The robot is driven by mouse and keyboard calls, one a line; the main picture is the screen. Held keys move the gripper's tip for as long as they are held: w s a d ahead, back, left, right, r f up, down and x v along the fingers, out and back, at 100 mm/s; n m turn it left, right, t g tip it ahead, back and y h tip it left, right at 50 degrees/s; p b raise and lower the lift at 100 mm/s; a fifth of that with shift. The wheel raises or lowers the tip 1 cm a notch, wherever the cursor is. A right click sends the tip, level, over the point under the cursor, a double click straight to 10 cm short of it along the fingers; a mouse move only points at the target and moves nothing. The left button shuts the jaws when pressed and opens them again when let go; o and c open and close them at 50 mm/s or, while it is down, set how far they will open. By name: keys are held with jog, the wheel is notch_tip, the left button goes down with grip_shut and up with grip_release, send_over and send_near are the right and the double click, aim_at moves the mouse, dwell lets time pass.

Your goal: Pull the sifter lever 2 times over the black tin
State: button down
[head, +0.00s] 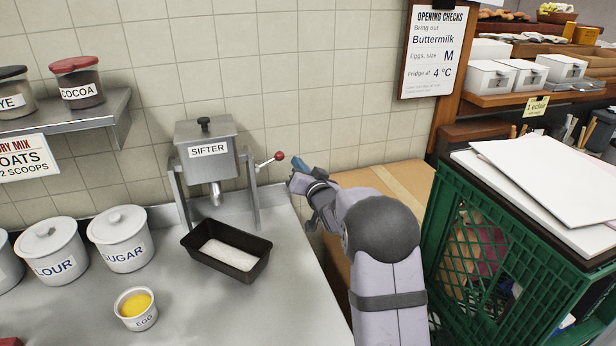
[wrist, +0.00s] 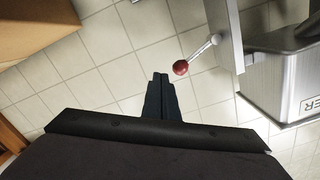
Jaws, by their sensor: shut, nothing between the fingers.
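The grey metal sifter (head: 206,155) stands on its frame against the tiled wall. Its lever ends in a red knob (head: 279,156) on the right side; the knob also shows in the wrist view (wrist: 180,67). The black tin (head: 228,262) sits under the sifter spout with white powder in its bottom. My gripper (head: 293,175) is to the right of the knob and a little lower in the head view, apart from it. In the wrist view my gripper (wrist: 160,82) has its fingers together with nothing between them, close beside the knob.
Sugar (head: 122,238) and flour (head: 50,250) canisters stand left of the tin. An egg ramekin (head: 135,309) is in front. A green crate (head: 500,265) and a cardboard box (head: 385,185) stand to the right. A shelf (head: 80,118) with jars is at upper left.

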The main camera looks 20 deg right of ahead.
jog(key=s+b, duration=0.2)
jog(key=s, duration=0.6)
jog(key=shift+r, duration=0.2)
jog(key=shift+s, duration=0.1)
dwell(0.5)
jog(key=s+a+f+n+g+p, duration=0.1)
jog(key=s+g+p, duration=0.4)
jog(key=s, duration=0.8)
jog(key=s+a+f+n+g+p, duration=0.1)
jog(key=s+a+g+p, duration=0.4)
jog(key=s, duration=0.7)
jog(key=s+a+f+n+g+p, duration=0.1)
jog(key=s+a+n+g+p, duration=0.2)
jog(key=s+g+p, duration=0.4)
jog(key=s+p, duration=0.1)
jog(key=s, duration=0.5)
jog(key=shift+s+n+p, duration=0.3)
jog(key=shift+p, duration=0.05)
